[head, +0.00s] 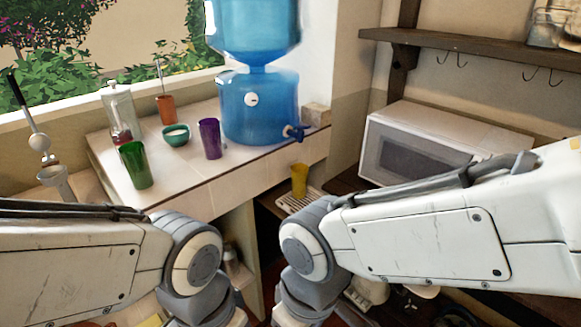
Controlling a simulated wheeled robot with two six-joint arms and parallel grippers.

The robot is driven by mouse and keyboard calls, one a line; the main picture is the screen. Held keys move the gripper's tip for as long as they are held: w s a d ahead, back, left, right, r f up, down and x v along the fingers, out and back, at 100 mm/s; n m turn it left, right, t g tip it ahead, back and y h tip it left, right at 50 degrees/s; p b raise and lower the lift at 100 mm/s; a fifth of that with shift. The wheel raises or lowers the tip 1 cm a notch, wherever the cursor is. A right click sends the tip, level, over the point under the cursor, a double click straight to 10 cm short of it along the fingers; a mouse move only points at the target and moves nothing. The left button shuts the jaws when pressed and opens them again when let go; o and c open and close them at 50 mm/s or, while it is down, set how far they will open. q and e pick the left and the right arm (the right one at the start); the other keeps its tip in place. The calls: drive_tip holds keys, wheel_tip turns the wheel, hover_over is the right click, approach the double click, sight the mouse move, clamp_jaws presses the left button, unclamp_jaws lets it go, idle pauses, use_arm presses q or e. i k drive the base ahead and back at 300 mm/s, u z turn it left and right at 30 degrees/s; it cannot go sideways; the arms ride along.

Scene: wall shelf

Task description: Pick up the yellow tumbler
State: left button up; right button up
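The yellow tumbler (299,181) stands upright on a light slatted rack (287,203), just below the front edge of the tiled counter and beneath the water dispenser's tap. No gripper touches it. My two arms come in from the left and right, and their elbow joints bend downward near the bottom middle. Both grippers are out of the frame. My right arm lies just in front of the rack and hides part of the area around it.
The counter (215,170) holds a green tumbler (135,165), purple tumbler (210,139), green bowl (176,135), glass bottle (121,118) and blue water dispenser (259,108). A white microwave (440,143) stands right, below a wall shelf (480,44) with hooks.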

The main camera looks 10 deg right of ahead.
sight(299, 181)
drive_tip(key=u, duration=0.05)
drive_tip(key=k, duration=0.55)
drive_tip(key=u, duration=0.5)
drive_tip(key=i, duration=1.25)
drive_tip(key=z, duration=0.6)
